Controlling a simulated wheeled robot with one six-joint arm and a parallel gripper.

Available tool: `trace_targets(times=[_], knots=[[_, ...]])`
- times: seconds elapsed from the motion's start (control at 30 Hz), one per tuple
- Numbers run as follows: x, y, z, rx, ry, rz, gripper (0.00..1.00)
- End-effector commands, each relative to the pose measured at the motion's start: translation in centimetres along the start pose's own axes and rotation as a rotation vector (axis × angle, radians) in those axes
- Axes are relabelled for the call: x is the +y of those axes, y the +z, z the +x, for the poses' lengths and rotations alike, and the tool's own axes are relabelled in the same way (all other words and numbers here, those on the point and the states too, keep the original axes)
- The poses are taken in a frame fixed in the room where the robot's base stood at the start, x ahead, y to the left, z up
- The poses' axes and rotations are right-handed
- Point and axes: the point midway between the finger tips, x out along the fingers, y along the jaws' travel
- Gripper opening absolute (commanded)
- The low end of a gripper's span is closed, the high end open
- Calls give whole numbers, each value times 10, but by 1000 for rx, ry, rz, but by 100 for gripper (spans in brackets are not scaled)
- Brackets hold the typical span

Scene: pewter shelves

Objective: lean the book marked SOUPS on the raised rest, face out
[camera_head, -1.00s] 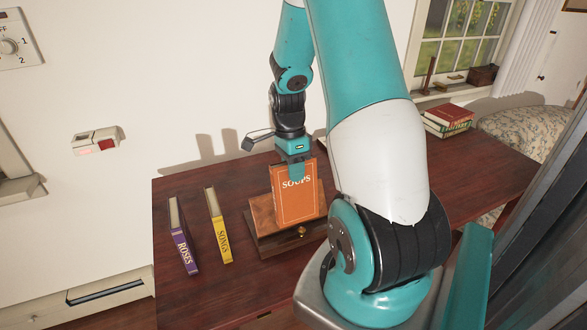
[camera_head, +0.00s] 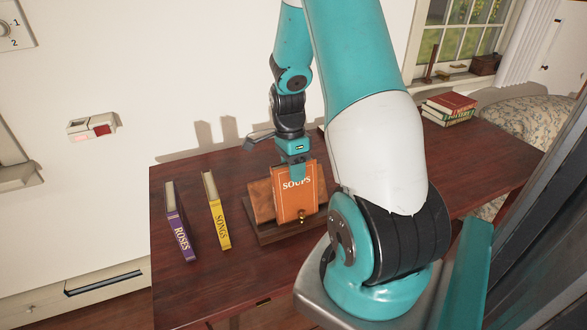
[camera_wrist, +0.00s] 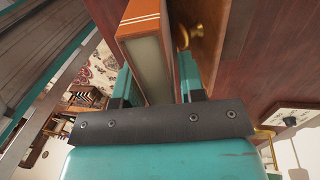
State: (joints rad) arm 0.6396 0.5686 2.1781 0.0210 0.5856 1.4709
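The orange SOUPS book (camera_head: 297,197) stands close to upright at the wooden rest (camera_head: 261,200), its titled cover facing the head camera. My gripper (camera_head: 296,170) holds it from above at its top edge. In the wrist view, the book (camera_wrist: 143,30) sits between the two fingers of my gripper (camera_wrist: 155,85). The rest's wood and a brass knob (camera_wrist: 182,38) show close beside it. The book covers part of the rest, and I cannot tell whether its lower edge touches the ledge.
The purple ROSES book (camera_head: 179,225) and yellow SONGS book (camera_head: 217,212) stand to the left on the dark red table (camera_head: 240,285). A stack of books (camera_head: 449,108) lies at the back right. My arm hides the table's middle right.

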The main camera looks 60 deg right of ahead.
Motion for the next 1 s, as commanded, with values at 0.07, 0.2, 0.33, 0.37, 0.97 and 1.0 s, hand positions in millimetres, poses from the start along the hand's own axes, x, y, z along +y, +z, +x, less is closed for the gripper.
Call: trace_targets(times=[0.07, 0.2, 0.33, 0.37, 0.97, 1.0], knots=[[0, 0, 0, 0, 0, 0, 55], [0, 0, 0, 0, 0, 0, 55], [0, 0, 0, 0, 0, 0, 55], [0, 0, -1, 0, 0, 0, 55], [-1, 0, -125, 0, -6, -1, 55], [-1, 0, -134, 0, -6, -1, 55]])
